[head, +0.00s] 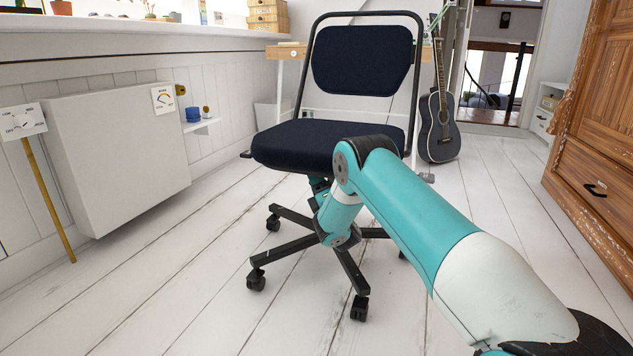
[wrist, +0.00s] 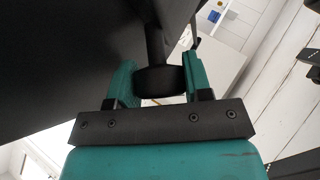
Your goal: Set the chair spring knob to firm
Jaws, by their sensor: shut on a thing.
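The office chair (head: 300,145) has a dark blue seat and backrest, a black frame and a wheeled base. In the head view its spring knob is hidden under the seat, behind my arm. In the wrist view the black spring knob (wrist: 158,82) hangs on a short stem below the dark underside of the seat (wrist: 70,50). My gripper (wrist: 160,72) has its two teal fingers on either side of the knob and is shut on it. No firm or soft marking on the knob is readable.
A white wall box (head: 115,150) with a gauge card (head: 164,99) stands at the left, beside a yellow stick (head: 48,200) with a sign. A guitar (head: 439,125) leans behind the chair. A wooden cabinet (head: 600,150) stands at the right. The floor between is clear.

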